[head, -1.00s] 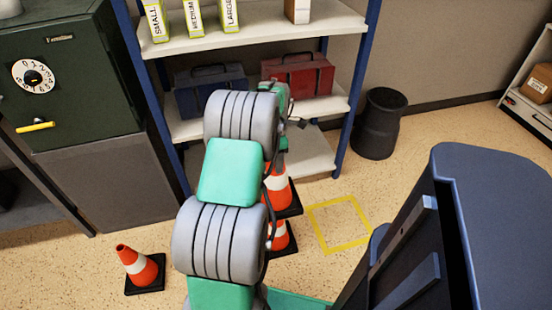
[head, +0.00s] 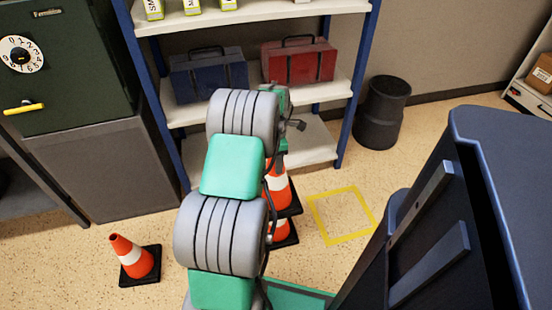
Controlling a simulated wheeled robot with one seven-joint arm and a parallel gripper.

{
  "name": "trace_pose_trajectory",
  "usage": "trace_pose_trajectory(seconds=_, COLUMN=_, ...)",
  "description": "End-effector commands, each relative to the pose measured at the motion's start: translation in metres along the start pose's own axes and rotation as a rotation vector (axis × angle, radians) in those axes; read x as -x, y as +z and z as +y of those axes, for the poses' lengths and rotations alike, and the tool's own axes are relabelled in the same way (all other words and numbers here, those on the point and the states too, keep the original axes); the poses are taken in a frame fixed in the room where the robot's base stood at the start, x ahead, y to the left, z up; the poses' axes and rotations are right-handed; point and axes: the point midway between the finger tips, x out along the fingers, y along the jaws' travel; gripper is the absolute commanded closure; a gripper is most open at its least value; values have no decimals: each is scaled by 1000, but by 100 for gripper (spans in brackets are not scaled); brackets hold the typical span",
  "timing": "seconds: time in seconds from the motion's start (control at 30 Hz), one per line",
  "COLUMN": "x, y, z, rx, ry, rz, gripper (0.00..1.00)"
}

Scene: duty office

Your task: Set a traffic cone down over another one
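An orange and white traffic cone (head: 279,187) with a black square base is upright under the end of my arm, raised off the floor. Below it a second cone (head: 281,231) stands on the floor. The upper cone is over the top of the lower one, its base still clear of the lower base. My gripper (head: 281,146) is at the upper cone's top. Its fingers are largely hidden behind my arm, but the cone moves with it, so it appears shut on the cone. My arm covers the left side of both cones.
A third cone (head: 133,258) stands alone on the floor at left. A yellow taped square (head: 343,239) on the floor is empty. Behind the cones is a shelf rack (head: 310,147) with toolboxes. A black bin (head: 381,112) stands to its right, a green safe (head: 75,80) to its left.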

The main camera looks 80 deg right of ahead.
Motion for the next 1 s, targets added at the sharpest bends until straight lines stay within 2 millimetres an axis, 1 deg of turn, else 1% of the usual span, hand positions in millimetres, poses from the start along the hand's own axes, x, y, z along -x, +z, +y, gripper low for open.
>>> trace_pose_trajectory(seconds=0.03, x=-6, y=0, z=1, rx=0, ry=3, rz=-1, gripper=100)
trace_pose_trajectory(seconds=0.1, x=-12, y=0, z=1, rx=0, ry=3, rz=-1, gripper=100)
trace_pose_trajectory(seconds=1.0, x=-88, y=0, z=1, rx=0, ry=2, rz=-1, gripper=100)
